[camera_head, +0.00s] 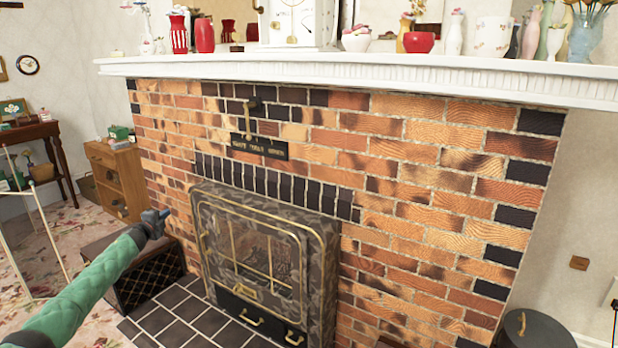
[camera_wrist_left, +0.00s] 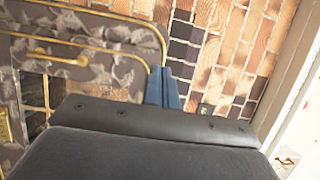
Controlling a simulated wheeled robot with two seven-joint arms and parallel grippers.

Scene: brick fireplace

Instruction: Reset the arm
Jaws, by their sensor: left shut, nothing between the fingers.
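My left arm comes in from the lower left in a green sleeve in the head view. My left gripper (camera_head: 163,214) is at its end, in front of the brick fireplace (camera_head: 400,200) and to the left of the stove insert (camera_head: 205,235). In the left wrist view its blue fingers (camera_wrist_left: 165,88) are together, with nothing between them. The brick wall and the patterned stove front (camera_wrist_left: 100,60) show beyond them. My right gripper is in neither view.
A white mantel (camera_head: 350,69) with several vases and a clock runs above. A dark box (camera_head: 150,285) stands left of the stove, on the floor. Dark hearth tiles (camera_head: 190,322) lie in front. A wooden cabinet (camera_head: 125,180) and a round dark container (camera_head: 530,330) stand at the sides.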

